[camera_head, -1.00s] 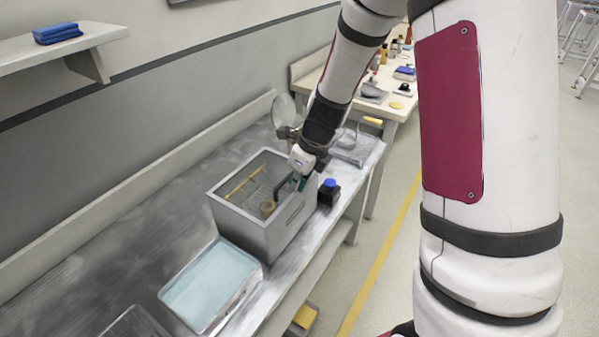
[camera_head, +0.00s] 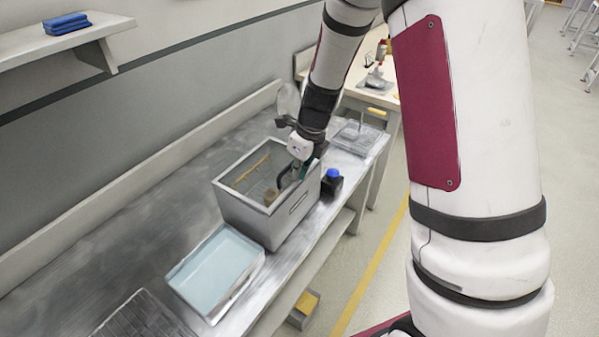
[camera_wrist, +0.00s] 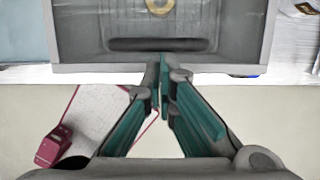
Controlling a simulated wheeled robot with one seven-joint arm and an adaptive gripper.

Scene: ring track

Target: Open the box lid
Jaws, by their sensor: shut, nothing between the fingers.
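A grey box (camera_head: 262,218) stands on the metal bench in the head view. A yellow strip and a small tan round thing show within its rim. I cannot tell whether a clear lid covers the top. In the wrist view the box (camera_wrist: 82,50) fills the upper part, with a dark slot-like handle (camera_wrist: 158,44) near its closer edge and part of a yellow ring above it. My gripper (camera_wrist: 162,62) is shut and empty, its teal fingers together at the box's closer edge. In the head view it is over the box's right side; contact is unclear.
A pale blue tray (camera_head: 215,272) stands beside the box, with a dark wire rack (camera_head: 140,318) closer in. A dark bottle with a blue cap (camera_head: 332,183) stands close to the box's right side. A clear tray (camera_head: 358,140) lies behind. The bench left of the box is clear.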

